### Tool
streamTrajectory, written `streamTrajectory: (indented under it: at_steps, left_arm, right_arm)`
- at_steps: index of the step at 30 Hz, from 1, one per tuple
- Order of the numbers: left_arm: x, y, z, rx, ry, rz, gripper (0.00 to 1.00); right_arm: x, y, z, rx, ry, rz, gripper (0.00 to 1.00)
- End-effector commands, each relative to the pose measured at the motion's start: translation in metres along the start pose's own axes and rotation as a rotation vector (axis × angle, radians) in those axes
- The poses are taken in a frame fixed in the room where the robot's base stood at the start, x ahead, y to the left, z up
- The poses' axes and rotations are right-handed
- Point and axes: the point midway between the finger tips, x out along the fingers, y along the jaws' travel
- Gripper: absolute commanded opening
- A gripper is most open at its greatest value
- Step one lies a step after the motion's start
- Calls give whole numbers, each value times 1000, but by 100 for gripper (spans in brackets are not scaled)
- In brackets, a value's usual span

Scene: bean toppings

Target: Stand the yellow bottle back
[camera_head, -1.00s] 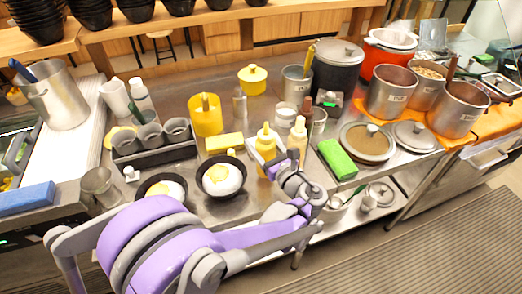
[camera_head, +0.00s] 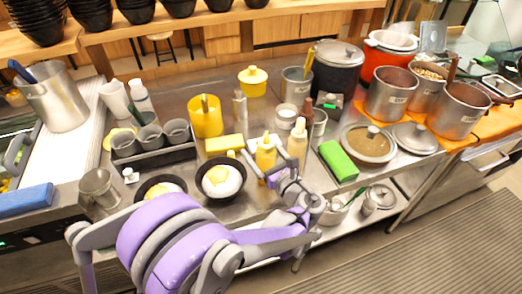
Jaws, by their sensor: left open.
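The yellow bottle (camera_head: 265,155) stands upright on the steel counter, just left of the pale sauce bottle (camera_head: 297,141). My left gripper (camera_head: 264,165) comes in from the front right of the yellow bottle. It is open, with its fingers apart on either side of the bottle's body. The fingers partly hide the lower bottle, and I cannot tell whether either one touches it. My right gripper does not show.
Left of the bottle are a yellow block (camera_head: 224,143) and two dark pans with eggs, one of them the right pan (camera_head: 207,192). A green block (camera_head: 338,160) and a lidded pot (camera_head: 368,143) stand to the right. The counter's front edge is close.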

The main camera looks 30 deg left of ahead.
Motion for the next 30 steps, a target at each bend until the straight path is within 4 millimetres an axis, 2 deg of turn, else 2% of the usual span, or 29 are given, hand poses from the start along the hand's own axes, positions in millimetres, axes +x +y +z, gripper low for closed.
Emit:
streamTrajectory:
  at_steps: [2, 5, 12, 18, 24, 30]
  left_arm:
    - [0, 0, 5, 0, 0, 0, 100]
    - [-14, -1, 2, 0, 1, -4, 100]
    - [-67, -1, 2, 0, 1, -6, 100]
    - [-103, -1, 2, 0, 1, -4, 100]
    - [-119, 0, 2, 0, 0, -1, 100]
    - [-120, 0, 3, 0, 0, 0, 100]
  right_arm:
    - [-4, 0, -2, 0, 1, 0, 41]
    - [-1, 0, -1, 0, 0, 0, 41]
    - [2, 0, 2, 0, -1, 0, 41]
    - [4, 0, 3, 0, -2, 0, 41]
    - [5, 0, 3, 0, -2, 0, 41]
    - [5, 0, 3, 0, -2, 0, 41]
